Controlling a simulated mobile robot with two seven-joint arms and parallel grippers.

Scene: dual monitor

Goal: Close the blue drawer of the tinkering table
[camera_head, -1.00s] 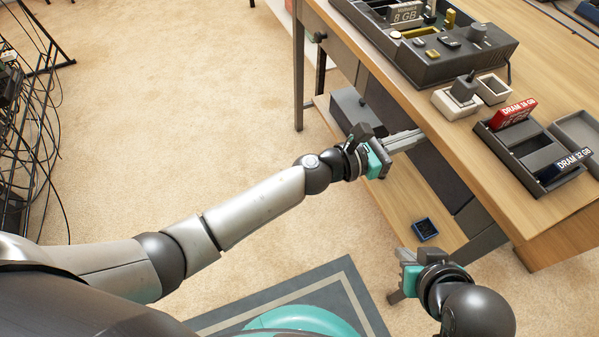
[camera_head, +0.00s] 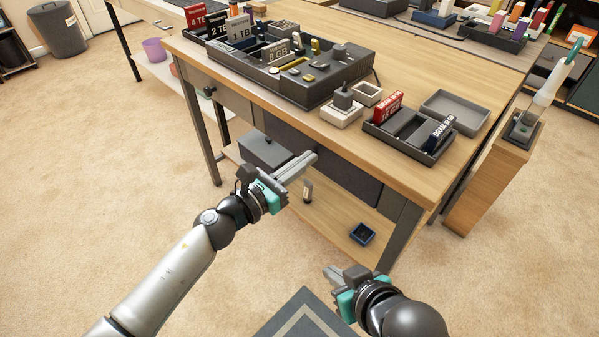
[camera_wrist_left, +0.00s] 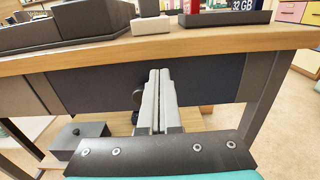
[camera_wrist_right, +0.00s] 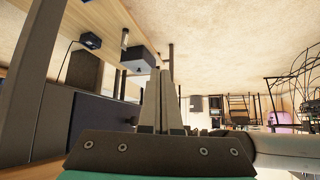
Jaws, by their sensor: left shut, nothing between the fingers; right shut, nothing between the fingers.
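The dark blue drawer front (camera_head: 335,168) is under the wooden tabletop of the tinkering table (camera_head: 400,165). It looks about in line with the table's frame, with no open inside showing. The front also fills the middle of the left wrist view (camera_wrist_left: 95,90), with a round dark knob (camera_wrist_left: 137,98) beside my fingers. My left gripper (camera_head: 312,158) is shut and empty, in front of the drawer front; whether its tips touch it I cannot tell. My right gripper (camera_head: 330,272) is shut and empty, low in front of the table's right leg.
A grey drawer (camera_head: 218,95) with a knob is left of the blue one. Organizers (camera_head: 410,135) stand on the tabletop. A wooden stand (camera_head: 490,185) is at right.

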